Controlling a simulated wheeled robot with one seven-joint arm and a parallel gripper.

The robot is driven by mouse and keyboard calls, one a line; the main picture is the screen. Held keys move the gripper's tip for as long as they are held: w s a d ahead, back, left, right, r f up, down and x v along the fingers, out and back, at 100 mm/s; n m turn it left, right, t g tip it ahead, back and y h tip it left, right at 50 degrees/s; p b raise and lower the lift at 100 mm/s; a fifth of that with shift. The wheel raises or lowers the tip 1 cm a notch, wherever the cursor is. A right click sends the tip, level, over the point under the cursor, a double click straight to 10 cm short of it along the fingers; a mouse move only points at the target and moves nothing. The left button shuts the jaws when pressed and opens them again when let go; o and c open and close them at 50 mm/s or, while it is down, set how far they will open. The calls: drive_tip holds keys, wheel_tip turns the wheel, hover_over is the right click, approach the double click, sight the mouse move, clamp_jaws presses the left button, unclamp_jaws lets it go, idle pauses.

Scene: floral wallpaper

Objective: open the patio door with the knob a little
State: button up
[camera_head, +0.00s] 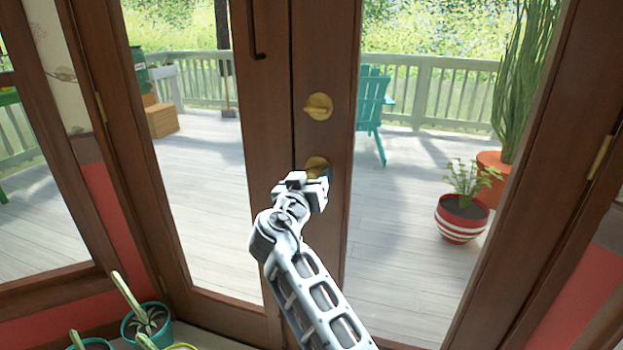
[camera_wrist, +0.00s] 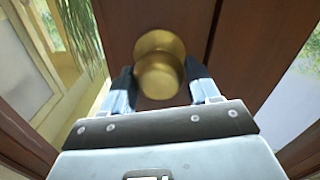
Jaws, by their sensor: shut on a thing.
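The patio door (camera_head: 324,60) is a pair of brown wood-framed glass leaves, and they look shut or nearly so. A brass knob (camera_head: 315,164) sits on the middle stile, partly hidden behind my gripper (camera_head: 318,182). In the wrist view the round brass knob (camera_wrist: 159,62) lies between the two dark fingertips of my gripper (camera_wrist: 158,82), one on each side. My gripper is shut on the knob. A brass deadbolt turn (camera_head: 318,106) is above the knob, clear of my gripper.
Potted plants (camera_head: 146,322) stand on the floor at the lower left. A dark handle (camera_head: 257,32) is on the left leaf. Outside, through the glass, are a teal chair (camera_head: 372,105), a striped pot (camera_head: 461,220) and a railed wooden deck (camera_head: 400,270).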

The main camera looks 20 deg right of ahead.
drive_tip(key=c, duration=0.4)
drive_tip(key=shift+o, duration=0.2)
drive_tip(key=shift+n, duration=0.4)
drive_tip(key=n, duration=0.4)
drive_tip(key=shift+a+b, duration=0.1)
drive_tip(key=shift+b, duration=0.2)
drive_tip(key=n+p, duration=0.1)
drive_tip(key=n, duration=0.4)
drive_tip(key=shift+w+a+n, duration=0.1)
drive_tip(key=shift+a+n, duration=0.05)
drive_tip(key=shift+n, duration=0.15)
